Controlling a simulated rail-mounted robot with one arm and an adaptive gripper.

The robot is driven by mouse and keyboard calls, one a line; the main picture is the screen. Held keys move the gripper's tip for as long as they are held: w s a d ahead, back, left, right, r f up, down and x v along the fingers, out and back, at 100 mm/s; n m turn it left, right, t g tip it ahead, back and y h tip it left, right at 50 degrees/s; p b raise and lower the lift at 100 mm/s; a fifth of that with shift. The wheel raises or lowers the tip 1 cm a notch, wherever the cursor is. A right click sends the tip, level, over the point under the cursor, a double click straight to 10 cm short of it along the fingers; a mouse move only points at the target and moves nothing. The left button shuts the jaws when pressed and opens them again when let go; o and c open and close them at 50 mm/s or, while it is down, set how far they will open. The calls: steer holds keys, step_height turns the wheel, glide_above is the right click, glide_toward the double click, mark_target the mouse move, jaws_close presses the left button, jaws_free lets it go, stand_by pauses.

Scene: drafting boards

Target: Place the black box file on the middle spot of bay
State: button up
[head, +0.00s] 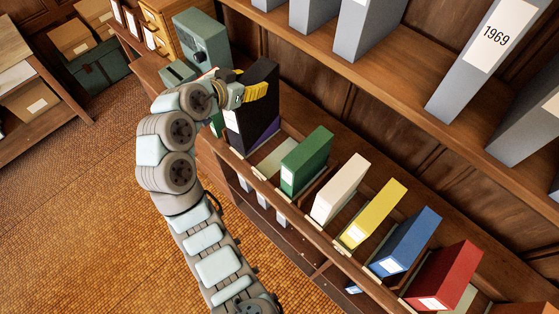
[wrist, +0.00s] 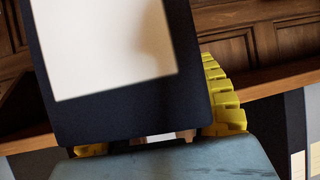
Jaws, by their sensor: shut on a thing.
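The black box file (head: 262,107) is upright and slightly tilted at the left end of the row of files, in the head view. In the wrist view its dark face (wrist: 110,118) with a large white label fills the upper left. My gripper (head: 254,92), with yellow fingers, is shut on the file near its upper part. Yellow finger pads show on either side of it in the wrist view (wrist: 165,125). The wooden bay (head: 322,236) below holds green, cream, yellow, blue and red files. I cannot tell which spot is the middle one.
The green file (head: 306,162) stands nearest, with a pale bare patch (head: 275,157) to its left. A purple surface (head: 267,131) shows beside the black file's lower part. A shelf of grey files (head: 364,30) overhangs the row. A grey-green machine (head: 203,40) stands behind my wrist.

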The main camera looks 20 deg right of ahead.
steer(key=d+f+m+g, duration=0.1)
steer(key=d+f, duration=0.2)
steer(key=f, duration=0.7)
steer(key=s+d+f+m+g+h, duration=0.1)
steer(key=d+f, duration=0.3)
steer(key=f, duration=0.6)
steer(key=shift+d, duration=0.15)
steer(key=shift+s+f+b, duration=0.1)
steer(key=shift+f+b, duration=0.2)
steer(key=shift+b, duration=0.3)
steer(key=o, duration=1.2)
